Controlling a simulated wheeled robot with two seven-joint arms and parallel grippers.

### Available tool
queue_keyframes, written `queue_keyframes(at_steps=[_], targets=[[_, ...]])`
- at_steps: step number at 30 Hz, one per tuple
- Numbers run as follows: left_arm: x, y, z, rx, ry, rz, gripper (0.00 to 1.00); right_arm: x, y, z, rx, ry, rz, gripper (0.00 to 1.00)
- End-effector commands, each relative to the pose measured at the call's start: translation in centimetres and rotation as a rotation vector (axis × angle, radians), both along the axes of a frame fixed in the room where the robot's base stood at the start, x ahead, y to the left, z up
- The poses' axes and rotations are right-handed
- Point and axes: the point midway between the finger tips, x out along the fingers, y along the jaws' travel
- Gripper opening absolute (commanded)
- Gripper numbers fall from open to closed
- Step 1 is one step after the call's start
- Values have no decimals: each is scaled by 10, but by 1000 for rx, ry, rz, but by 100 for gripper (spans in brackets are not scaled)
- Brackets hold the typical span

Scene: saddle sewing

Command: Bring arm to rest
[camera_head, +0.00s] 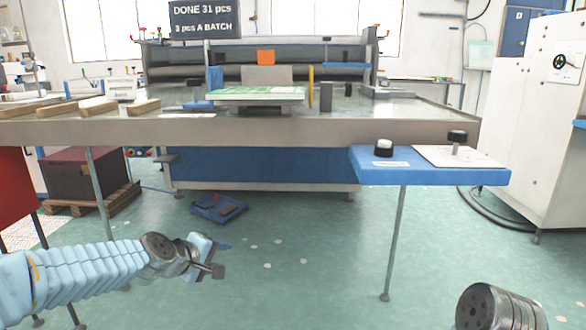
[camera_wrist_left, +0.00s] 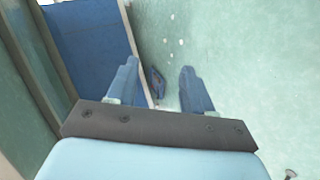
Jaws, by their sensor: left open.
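My left arm (camera_head: 85,270) reaches in from the lower left, low in front of the table and over the green floor. Its gripper (camera_head: 221,258) is open and empty, well below the table top. In the left wrist view the two blue fingers (camera_wrist_left: 160,78) stand apart with nothing held; a blue object on the floor shows between them in the distance. Of my right arm only a grey joint (camera_head: 497,308) shows at the lower right; its gripper is out of view.
The long metal table (camera_head: 250,132) crosses the view, with a green-topped pad (camera_head: 258,93) on it. A blue shelf (camera_head: 430,177) juts from its front right on a thin leg (camera_head: 395,245). A blue tray (camera_head: 218,208) lies on the floor. A white cabinet (camera_head: 530,120) stands right.

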Motion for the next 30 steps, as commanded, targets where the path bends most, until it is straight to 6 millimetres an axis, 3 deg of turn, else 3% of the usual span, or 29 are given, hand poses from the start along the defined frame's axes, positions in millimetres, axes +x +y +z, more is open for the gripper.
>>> queue_keyframes(at_steps=[1, 5, 9, 12, 15, 18, 20, 24, 30], targets=[[-6, -5, -43, 48, 62, -32, 51, 0, 1, 8, 1, 0, 1, 43], [-41, -16, -152, 189, 191, -143, 51, -1, 2, 18, 2, 0, 4, 43], [-111, -32, -253, 317, 319, -317, 51, -2, 3, 29, 4, 1, 6, 43], [-172, -42, -305, 382, 393, -460, 51, -2, 5, 36, 5, 2, 9, 43], [-230, -51, -338, 419, 445, -591, 51, -2, 5, 42, 6, 3, 10, 43], [-273, -57, -355, 435, 475, -689, 51, -3, 6, 45, 6, 2, 11, 43], [-289, -59, -360, 439, 485, -726, 51, -3, 6, 46, 7, 2, 11, 43], [-305, -60, -365, 443, 492, -763, 51, -3, 6, 46, 7, 3, 12, 43], [-304, -60, -365, 443, 491, -762, 51, -3, 6, 46, 7, 2, 12, 43]])
